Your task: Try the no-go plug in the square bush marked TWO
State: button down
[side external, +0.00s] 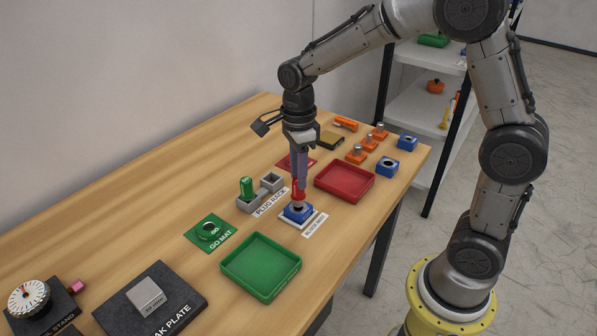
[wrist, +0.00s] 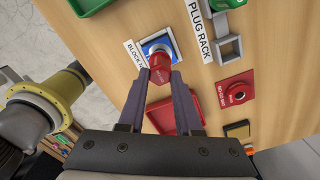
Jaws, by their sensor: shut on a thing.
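My gripper (side external: 299,184) is shut on a red plug (side external: 298,195), upright over a blue square bush (side external: 297,213) in the white block nest (side external: 285,221). The plug's lower end is at the bush's hole; I cannot tell whether it is inside or just above it. In the wrist view the red plug (wrist: 160,66) sits between my fingertips (wrist: 161,76) and covers part of the blue bush (wrist: 156,46). No number on this bush is readable. Two more blue square bushes (side external: 384,167) (side external: 408,142) stand at the table's right end, their marks unreadable.
The plug rack (side external: 250,204) holds a green plug (side external: 247,188); its other socket (side external: 271,181) is empty. A red tray (side external: 344,182) and a green tray (side external: 261,267) flank the nest. The GO mat (side external: 211,233) and red NO-GO mat (wrist: 236,92) lie nearby. Orange pieces (side external: 357,154) stand behind.

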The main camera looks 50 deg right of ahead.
jog(key=shift+f, duration=0.5)
dwell(0.5)
jog(key=shift+r, duration=0.5)
jog(key=shift+f, duration=0.65)
dwell(1.8)
jog(key=shift+r, duration=0.1)
jog(key=shift+r, duration=1.85)
